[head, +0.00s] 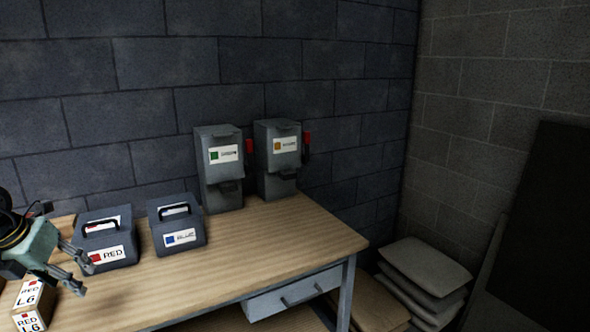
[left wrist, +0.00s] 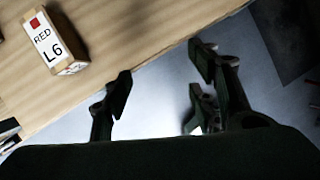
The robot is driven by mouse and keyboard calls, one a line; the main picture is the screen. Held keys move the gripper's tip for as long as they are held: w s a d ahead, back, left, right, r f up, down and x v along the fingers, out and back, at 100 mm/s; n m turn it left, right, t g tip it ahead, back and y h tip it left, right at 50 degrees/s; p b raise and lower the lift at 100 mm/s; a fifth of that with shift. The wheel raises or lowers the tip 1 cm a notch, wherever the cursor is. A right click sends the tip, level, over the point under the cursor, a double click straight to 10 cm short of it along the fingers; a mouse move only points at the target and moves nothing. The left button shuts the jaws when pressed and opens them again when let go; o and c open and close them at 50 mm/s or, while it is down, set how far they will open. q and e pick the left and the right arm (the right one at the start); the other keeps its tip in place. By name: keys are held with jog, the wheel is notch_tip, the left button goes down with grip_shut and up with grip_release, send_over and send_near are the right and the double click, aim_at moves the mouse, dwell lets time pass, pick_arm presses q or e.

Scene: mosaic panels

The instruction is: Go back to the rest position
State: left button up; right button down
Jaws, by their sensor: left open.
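My left gripper (head: 80,272) comes in at the left edge of the head view, open and empty, near the table's front left. In the left wrist view its fingers (left wrist: 160,80) are spread apart, with only the table's edge and the floor beyond them. A box labelled RED L6 (head: 28,303) stands on the wooden table (head: 240,256) beside the gripper. The same box (left wrist: 55,42) shows at the upper left of the left wrist view, apart from the fingers. My right gripper is in neither view.
A RED case (head: 110,255) and a BLUE case (head: 180,238) stand on the table. Two grey dispensers with a green label (head: 224,155) and an orange label (head: 285,146) stand near the wall. Stacked sacks (head: 425,262) lie on the floor at right. The table's front right is clear.

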pick_arm(q)
jog(key=w+d+f+n+t+h, duration=0.15)
jog(key=w+d+f+h, duration=0.3)
jog(key=d+f, duration=0.5)
jog(key=w+d+f+n+t+h, duration=0.1)
jog(key=w+d+f+n+h, duration=0.3)
jog(key=d+f, duration=0.55)
notch_tip(320, 180, down, 15)
jog(key=s+d+n+t+y, duration=0.25)
jog(key=n+t, duration=0.25)
jog(key=n, duration=0.6)
jog(key=s+a+f+n+g+y, duration=0.3)
jog(key=s+f+n+y, duration=0.5)
jog(key=s+f, duration=1.45)
jog(key=s+d+f+n+g, duration=0.2)
jog(key=s+f, duration=0.2)
jog(key=s, duration=0.6)
jog(key=s+d+f+n+g+h, duration=0.1)
jog(key=s+f, duration=0.4)
jog(key=s, duration=0.6)
jog(key=s+d+f+n+g, duration=0.3)
jog(key=s+f+n+g, duration=0.1)
jog(key=s, duration=0.7)
jog(key=shift+f+n+g, duration=0.35)
jog(key=shift+n+g, duration=0.1)
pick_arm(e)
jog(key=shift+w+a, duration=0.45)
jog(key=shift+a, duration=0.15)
